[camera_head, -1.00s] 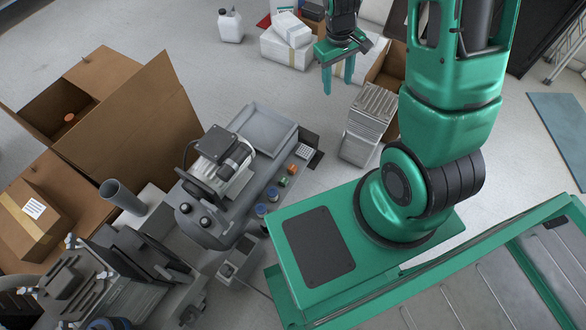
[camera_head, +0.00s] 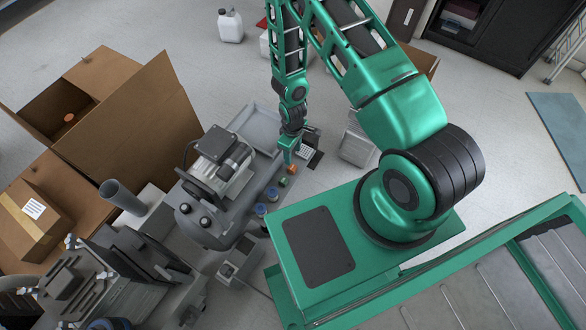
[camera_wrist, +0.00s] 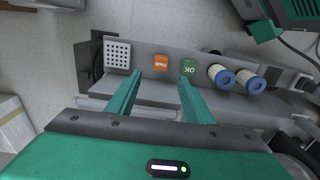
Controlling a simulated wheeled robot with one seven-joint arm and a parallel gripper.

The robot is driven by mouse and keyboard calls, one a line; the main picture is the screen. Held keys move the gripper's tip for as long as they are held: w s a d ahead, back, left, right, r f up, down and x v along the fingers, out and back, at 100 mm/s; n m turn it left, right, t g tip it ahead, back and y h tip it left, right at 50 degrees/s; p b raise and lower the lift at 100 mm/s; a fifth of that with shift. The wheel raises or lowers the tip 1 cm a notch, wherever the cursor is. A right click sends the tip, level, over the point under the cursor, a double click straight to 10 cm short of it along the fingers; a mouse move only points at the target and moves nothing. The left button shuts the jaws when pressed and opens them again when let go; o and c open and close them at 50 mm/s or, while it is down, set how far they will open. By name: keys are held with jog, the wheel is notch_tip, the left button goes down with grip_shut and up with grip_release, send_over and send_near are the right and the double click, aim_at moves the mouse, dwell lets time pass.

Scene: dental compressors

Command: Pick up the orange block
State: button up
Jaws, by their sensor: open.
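The orange block (camera_wrist: 161,63) sits on a grey ledge of the machine in the wrist view, with pale lettering on it. It also shows in the head view (camera_head: 292,169), small, at the ledge's edge. My gripper (camera_wrist: 153,77) is open and empty, its two green fingers apart. In the wrist view the block appears beyond and between the fingertips, not gripped. In the head view my gripper (camera_head: 287,158) hangs over the machine close to the block.
A grey perforated box (camera_wrist: 117,56) stands left of the orange block. The grey compressor (camera_head: 212,215) and an open cardboard box (camera_head: 135,110) stand to the left in the head view.

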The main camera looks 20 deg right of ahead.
aim_at(293, 167)
jog(key=shift+f, duration=5.4)
jog(key=shift+s, duration=0.1)
jog(key=c, duration=1.1)
